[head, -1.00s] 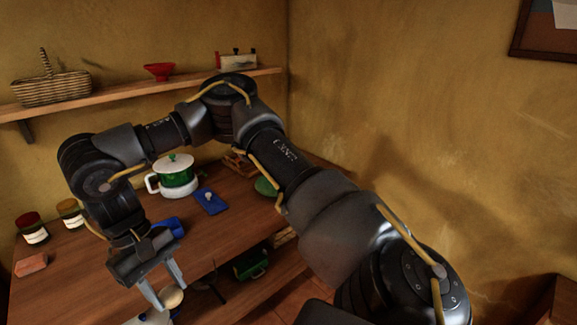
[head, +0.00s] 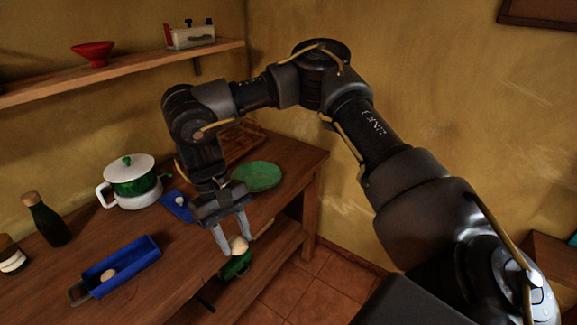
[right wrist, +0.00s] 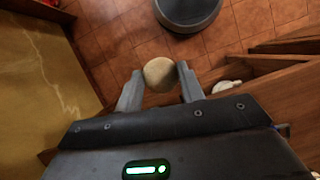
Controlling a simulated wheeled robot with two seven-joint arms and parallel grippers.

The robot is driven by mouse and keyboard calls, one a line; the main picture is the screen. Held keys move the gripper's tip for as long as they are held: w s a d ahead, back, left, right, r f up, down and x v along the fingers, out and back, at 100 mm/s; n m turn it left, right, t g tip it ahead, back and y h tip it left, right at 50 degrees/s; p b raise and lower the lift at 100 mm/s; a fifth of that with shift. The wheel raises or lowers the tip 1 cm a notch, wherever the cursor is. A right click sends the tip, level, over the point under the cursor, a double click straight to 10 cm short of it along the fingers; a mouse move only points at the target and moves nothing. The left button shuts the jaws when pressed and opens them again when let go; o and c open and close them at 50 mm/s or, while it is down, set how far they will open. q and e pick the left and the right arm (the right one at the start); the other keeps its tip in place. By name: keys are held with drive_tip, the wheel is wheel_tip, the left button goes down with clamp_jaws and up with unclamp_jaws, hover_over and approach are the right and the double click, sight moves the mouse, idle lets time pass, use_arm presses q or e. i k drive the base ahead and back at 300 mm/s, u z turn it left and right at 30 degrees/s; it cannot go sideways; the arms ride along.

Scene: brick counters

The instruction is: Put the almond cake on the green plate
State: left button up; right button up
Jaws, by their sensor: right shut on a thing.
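The almond cake (head: 239,244) is a small, round, pale beige thing. My right gripper (head: 236,240) is shut on it, with the cake between the fingertips, in front of the counter's front edge. In the right wrist view the cake (right wrist: 159,73) sits between the two fingers (right wrist: 160,82), with the floor far below. The green plate (head: 257,176) lies flat and empty near the right end of the counter, behind and to the right of the gripper. My left gripper is not in view.
A blue tray (head: 141,253) holds a round beige piece. A green pot (head: 234,266) is on the lower shelf.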

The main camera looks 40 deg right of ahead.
sight(261, 176)
drive_tip(key=z, duration=0.25)
drive_tip(key=i, duration=0.9)
